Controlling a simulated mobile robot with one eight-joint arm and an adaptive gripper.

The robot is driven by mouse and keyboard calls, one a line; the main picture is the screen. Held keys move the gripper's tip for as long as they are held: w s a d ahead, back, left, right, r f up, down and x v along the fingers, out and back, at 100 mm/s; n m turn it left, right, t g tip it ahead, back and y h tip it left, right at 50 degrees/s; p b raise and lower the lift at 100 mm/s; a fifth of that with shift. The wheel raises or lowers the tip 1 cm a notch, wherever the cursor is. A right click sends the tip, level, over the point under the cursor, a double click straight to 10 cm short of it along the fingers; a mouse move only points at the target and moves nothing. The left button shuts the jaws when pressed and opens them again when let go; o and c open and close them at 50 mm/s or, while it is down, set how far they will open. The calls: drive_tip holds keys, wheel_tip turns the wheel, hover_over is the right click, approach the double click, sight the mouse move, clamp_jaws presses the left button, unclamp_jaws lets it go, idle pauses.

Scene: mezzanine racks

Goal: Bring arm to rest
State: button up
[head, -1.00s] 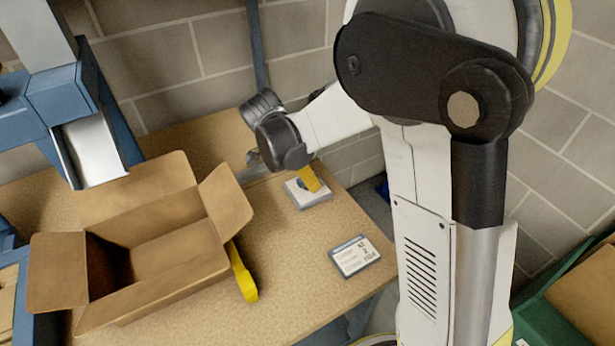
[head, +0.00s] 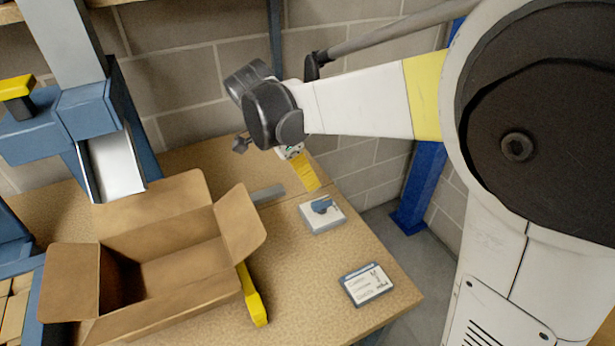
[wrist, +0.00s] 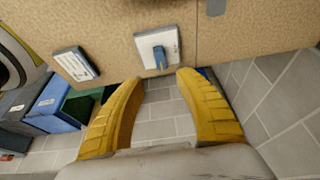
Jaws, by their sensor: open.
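My gripper (head: 307,172) is raised above the far right part of the wooden table (head: 300,275) in the head view. In the wrist view its two yellow fingers (wrist: 158,98) are spread apart with nothing between them, and the grey floor shows beyond. A white box with a blue knob (head: 322,214) sits on the table below and right of the gripper, apart from it. It also shows in the wrist view (wrist: 172,42), just past the fingertips.
An open cardboard box (head: 180,265) stands on the table at left. A yellow-handled tool (head: 253,298) lies beside it. A labelled tag (head: 367,285) lies near the right edge. A block wall (head: 190,75) is behind. A blue machine (head: 85,110) stands far left.

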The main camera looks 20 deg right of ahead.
idle(0.3)
drive_tip(key=s+d+r+n+t+y, duration=0.1)
drive_tip(key=s+d+n+t+y, duration=0.1)
drive_tip(key=s+n, duration=0.6)
drive_tip(key=s+d+r+n+t+y, duration=0.1)
drive_tip(key=s+n+t, duration=0.3)
drive_tip(key=s+n, duration=0.4)
drive_tip(key=shift+s+d+y, duration=0.45)
drive_tip(key=shift+d+y, duration=0.25)
drive_tip(key=shift+d, duration=0.1)
